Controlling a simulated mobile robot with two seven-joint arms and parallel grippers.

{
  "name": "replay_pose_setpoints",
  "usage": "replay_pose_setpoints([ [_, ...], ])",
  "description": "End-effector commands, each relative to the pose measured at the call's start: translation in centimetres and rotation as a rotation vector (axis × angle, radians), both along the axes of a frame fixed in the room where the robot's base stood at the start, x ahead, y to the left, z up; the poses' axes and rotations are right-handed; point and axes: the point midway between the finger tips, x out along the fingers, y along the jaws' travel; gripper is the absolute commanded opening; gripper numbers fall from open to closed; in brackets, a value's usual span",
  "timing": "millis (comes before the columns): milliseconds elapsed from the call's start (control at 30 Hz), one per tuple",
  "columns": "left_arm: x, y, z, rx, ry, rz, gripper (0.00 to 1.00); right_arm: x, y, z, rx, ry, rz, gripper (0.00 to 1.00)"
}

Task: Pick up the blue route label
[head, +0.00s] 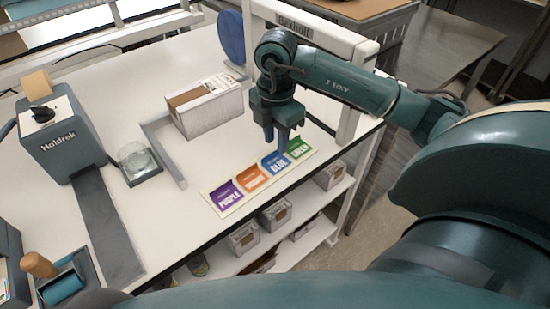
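The blue route label (277,163) lies flat on a pale strip at the front edge of the white table, between the orange label (252,178) and the green label (299,148). The purple label (226,195) is at the strip's left end. My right gripper (276,146) points down just above and behind the blue label in the head view. Its two fingers look apart with nothing between them. I cannot tell how high the fingertips are above the label. My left gripper is not in view.
A white carton (205,106) stands behind the labels, with a grey angled bracket (163,150) beside it. A grey Holdrek machine (62,138) and a small glass dish (137,160) are at left. A shelf with small bins (275,213) sits below the table.

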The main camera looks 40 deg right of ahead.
Motion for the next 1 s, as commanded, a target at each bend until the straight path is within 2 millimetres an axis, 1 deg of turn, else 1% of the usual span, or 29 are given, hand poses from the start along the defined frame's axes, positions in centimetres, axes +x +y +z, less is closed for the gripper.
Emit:
replay_pose_setpoints([
  [33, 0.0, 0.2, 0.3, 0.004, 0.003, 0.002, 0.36, 0.0, 0.1, -0.6, 0.0, 0.006, 0.0, 0.28],
  [100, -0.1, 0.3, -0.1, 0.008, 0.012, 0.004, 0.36, 0.1, 0.1, -1.7, 0.001, 0.003, -0.001, 0.28],
  [200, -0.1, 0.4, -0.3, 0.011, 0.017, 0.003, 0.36, 0.1, 0.1, -2.5, 0.0, 0.001, 0.0, 0.28],
  [467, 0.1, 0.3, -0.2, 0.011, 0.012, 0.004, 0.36, 0.1, 0.1, -2.8, 0.0, -0.001, 0.001, 0.28],
  [800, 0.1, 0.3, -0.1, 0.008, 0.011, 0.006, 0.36, 0.1, 0.1, -2.8, 0.0, -0.001, 0.001, 0.0],
  [1000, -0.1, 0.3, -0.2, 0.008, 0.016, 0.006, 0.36, 0.1, 0.1, -2.8, 0.0, -0.001, 0.0, 0.0],
])
